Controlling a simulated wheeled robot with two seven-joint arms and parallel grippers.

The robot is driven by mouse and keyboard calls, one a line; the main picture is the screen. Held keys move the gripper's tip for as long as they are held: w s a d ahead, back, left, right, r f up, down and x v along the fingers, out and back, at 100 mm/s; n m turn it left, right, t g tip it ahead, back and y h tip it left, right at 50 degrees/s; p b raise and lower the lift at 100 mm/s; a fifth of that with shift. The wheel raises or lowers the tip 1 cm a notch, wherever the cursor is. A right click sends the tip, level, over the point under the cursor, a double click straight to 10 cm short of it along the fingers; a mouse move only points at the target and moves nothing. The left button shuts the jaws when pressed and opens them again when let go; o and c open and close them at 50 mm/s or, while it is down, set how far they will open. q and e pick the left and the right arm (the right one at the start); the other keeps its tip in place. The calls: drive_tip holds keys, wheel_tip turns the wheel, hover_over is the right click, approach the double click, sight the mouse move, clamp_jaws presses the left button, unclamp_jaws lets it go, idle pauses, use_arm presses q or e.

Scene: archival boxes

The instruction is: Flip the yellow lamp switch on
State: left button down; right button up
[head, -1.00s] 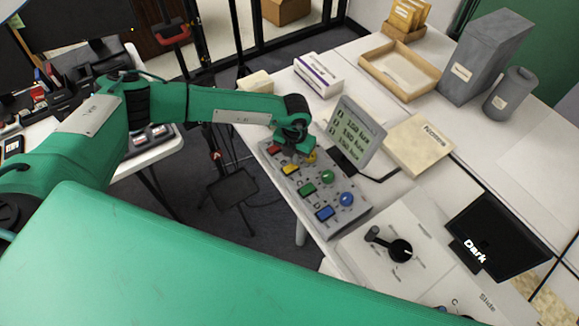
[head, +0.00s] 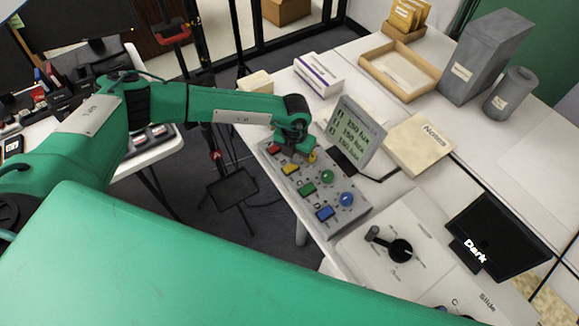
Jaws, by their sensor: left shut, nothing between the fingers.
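A grey control box (head: 306,202) stands on the white table, with coloured rocker switches and round lamps on its sloped top. The yellow switch (head: 290,169) is in the row with a red switch (head: 273,149), a green switch (head: 307,189) and a blue switch (head: 326,213). The yellow lamp (head: 311,156) is partly hidden by my left gripper (head: 299,156). The gripper is shut and empty, low over the box's far end, close to the yellow lamp and switch. I cannot tell whether it touches either. My right gripper is not in view.
A dial panel (head: 385,250) and a dark screen reading "Dark" (head: 497,237) are at the right front.

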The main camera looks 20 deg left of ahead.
use_arm(q)
drive_tip(key=shift+f+b, duration=0.7)
drive_tip(key=shift+f, duration=0.2)
idle(0.4)
drive_tip(key=shift+r+p, duration=0.6)
drive_tip(key=shift+r, duration=0.25)
drive_tip(key=shift+r+p, duration=1.5)
drive_tip(key=shift+r, duration=1.2)
drive_tip(key=shift+d+f, duration=0.1)
